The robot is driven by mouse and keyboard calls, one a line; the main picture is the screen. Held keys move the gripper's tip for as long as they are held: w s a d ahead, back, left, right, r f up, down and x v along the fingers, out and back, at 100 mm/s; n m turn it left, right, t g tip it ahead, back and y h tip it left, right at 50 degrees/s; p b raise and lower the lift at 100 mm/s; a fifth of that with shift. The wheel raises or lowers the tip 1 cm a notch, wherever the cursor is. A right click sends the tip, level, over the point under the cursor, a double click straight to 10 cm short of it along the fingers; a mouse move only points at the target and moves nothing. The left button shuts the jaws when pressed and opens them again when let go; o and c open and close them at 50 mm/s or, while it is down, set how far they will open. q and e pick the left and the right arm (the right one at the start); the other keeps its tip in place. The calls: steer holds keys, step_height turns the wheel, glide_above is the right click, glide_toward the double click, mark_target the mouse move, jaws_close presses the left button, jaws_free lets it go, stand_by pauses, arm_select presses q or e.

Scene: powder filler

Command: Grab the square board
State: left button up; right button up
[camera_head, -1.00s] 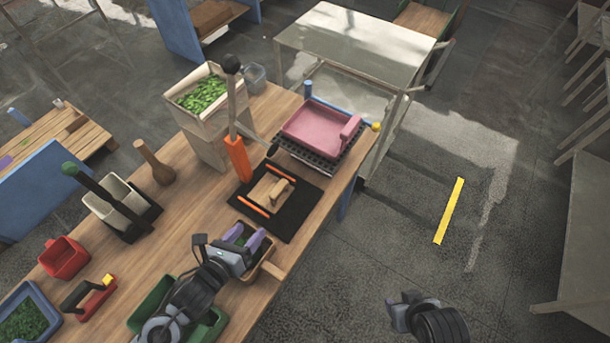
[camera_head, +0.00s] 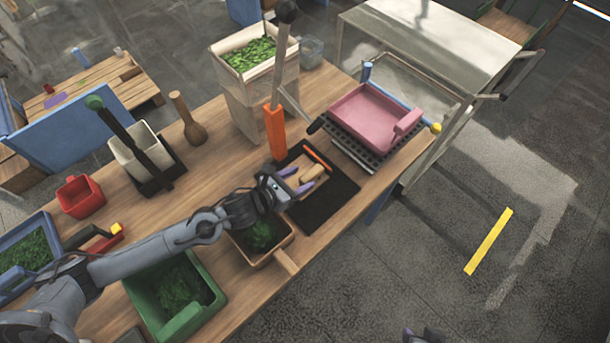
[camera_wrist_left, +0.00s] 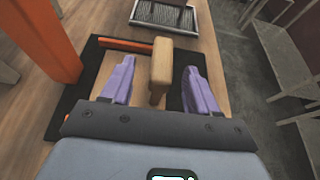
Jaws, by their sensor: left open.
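The square board is light wood with a raised wooden handle (camera_head: 313,172) and lies on a black mat (camera_head: 335,205) with an orange strip along its far edge. My left gripper (camera_head: 297,180) is open with purple fingers, just over the board's near side. In the left wrist view the board's handle (camera_wrist_left: 161,58) stands between the two spread fingers of the left gripper (camera_wrist_left: 159,72), with a gap on both sides. The gripper hides part of the board and the near strip. My right gripper (camera_head: 425,335) shows only in part at the bottom edge.
An upright orange post (camera_head: 275,132) stands close left of the mat. A pink tray (camera_head: 368,115) on a dark grid lies beyond it. A wooden box of greens (camera_head: 262,250) is below my left wrist, and a green bin (camera_head: 210,300) is nearer. The floor at right is open.

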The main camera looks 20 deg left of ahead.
mark_target(310, 174)
arm_select(q)
steer(key=shift+p+x, duration=0.35)
steer(key=shift+x, duration=2.4)
steer(key=shift+d+r, duration=0.2)
jaws_close()
